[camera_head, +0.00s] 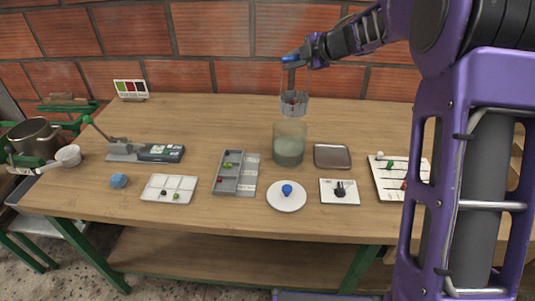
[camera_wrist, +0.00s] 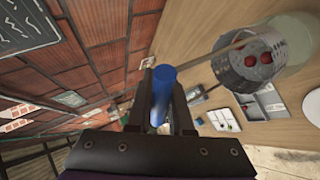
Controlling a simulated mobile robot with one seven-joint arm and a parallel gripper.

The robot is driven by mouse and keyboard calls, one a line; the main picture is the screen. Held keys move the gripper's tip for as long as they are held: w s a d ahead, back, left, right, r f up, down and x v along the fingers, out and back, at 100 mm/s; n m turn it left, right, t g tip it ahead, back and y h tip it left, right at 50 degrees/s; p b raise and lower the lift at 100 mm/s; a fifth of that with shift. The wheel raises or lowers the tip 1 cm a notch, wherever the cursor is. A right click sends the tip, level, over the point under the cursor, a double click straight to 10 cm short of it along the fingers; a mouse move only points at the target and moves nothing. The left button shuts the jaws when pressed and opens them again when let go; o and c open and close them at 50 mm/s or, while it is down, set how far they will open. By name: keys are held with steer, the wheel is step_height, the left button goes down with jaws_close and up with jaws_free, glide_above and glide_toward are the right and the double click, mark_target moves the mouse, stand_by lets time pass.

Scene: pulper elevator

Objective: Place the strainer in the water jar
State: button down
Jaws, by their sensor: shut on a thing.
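The strainer (camera_head: 294,105) is a grey mesh basket on a long thin handle with a blue grip. It hangs upright from my gripper (camera_head: 297,61), which is shut on the blue grip. The basket is just above the mouth of the water jar (camera_head: 289,151), a clear jar with greenish water on the table. In the wrist view my gripper (camera_wrist: 163,80) holds the blue grip, and the strainer basket (camera_wrist: 250,65) has several red cherries inside. The water jar (camera_wrist: 292,35) shows partly behind the basket. Whether the basket's bottom touches the jar rim is unclear.
A metal tray (camera_head: 332,156) stands right of the jar. A grey sectioned tray (camera_head: 229,172) is at the left front, and a white plate with a blue item (camera_head: 286,201) is in front. A brick wall (camera_head: 210,45) closes the back.

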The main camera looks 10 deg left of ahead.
steer(key=shift+s+a+r, duration=0.1)
steer(key=shift+a+r, duration=0.1)
step_height(320, 180, down, 18)
steer(key=b, duration=0.6)
steer(key=shift+a, duration=0.15)
steer(key=shift+s+f, duration=0.1)
steer(key=c, duration=0.8)
jaws_free()
